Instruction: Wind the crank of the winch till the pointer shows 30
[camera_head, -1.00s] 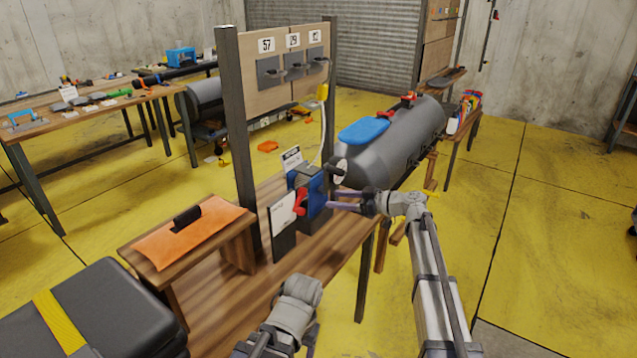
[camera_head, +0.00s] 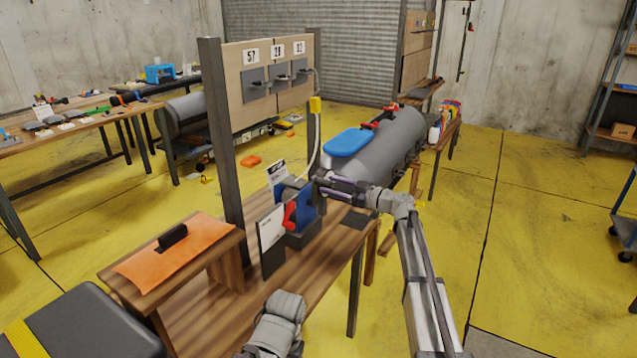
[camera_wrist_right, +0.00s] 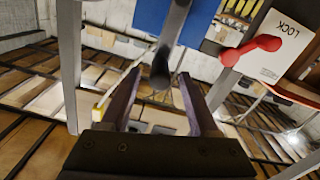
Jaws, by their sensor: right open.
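The blue winch (camera_head: 307,213) stands on the wooden bench with a red lever (camera_head: 289,215) on its near side. My right gripper (camera_head: 327,181) is at the upper right of the winch, with its arm coming from the right. In the right wrist view its two purple fingers (camera_wrist_right: 160,100) are open. The dark crank (camera_wrist_right: 163,72) shows between and beyond the fingers, and I cannot tell whether they touch it. The red lever also shows there (camera_wrist_right: 250,48), beside a white LOCK plate (camera_wrist_right: 284,45). I cannot read a pointer. Only my left arm's wrist shows; its gripper is out of view.
An orange pouch (camera_head: 172,262) lies on a low wooden stand left of the winch. A post and a numbered panel (camera_head: 269,92) stand behind it. Yellow floor at the right is open.

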